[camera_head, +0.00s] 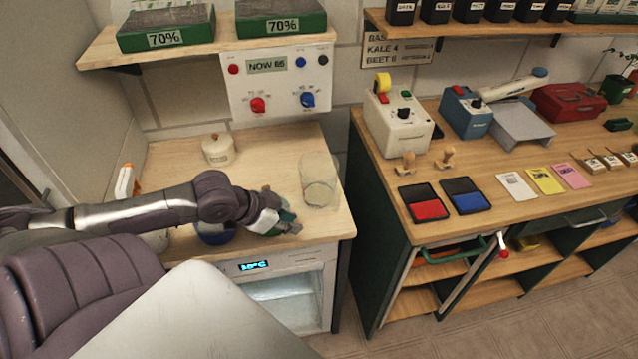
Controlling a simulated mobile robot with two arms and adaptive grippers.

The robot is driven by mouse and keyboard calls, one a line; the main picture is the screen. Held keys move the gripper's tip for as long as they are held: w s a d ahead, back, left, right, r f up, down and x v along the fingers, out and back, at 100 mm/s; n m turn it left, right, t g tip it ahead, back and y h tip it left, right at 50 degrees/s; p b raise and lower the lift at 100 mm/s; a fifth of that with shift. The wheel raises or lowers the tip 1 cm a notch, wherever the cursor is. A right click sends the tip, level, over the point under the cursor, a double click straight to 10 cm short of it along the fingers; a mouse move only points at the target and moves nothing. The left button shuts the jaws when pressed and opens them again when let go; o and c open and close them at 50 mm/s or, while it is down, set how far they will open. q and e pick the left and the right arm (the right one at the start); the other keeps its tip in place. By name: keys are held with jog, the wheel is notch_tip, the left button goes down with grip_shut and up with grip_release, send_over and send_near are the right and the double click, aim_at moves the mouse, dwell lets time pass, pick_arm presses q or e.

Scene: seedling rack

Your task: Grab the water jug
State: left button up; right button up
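A clear, see-through jug (319,182) stands upright on the wooden top of the left counter, near its right side. My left gripper (288,225) is low over the front of the same counter, in front of the jug and to its left. A gap shows between the gripper and the jug. The gripper's fingers are small and dark here, and I cannot tell whether they are open or shut. My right gripper is not in view.
A cream lidded pot (218,150) stands behind my arm. A blue bowl (213,236) is partly hidden under it. A white and orange bottle (125,182) stands at left. The right bench (420,180) holds machines, ink pads and cards.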

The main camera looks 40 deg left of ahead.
pick_arm(q)
jog(key=w+a+r+t, duration=0.1)
jog(key=w+r, duration=0.3)
jog(key=w, duration=0.1)
jog(key=b, duration=0.2)
send_over(336, 210)
jog(key=s+a, duration=0.2)
jog(key=s, duration=0.1)
jog(key=shift+h, duration=0.3)
notch_tip(336, 210, down, 5)
jog(key=shift+s+a+f, duration=0.1)
jog(key=shift+f, duration=0.05)
jog(key=p+x, duration=0.1)
jog(key=x, duration=0.4)
jog(key=shift+d+f, duration=0.1)
jog(key=shift+d, duration=0.15)
grip_shut()
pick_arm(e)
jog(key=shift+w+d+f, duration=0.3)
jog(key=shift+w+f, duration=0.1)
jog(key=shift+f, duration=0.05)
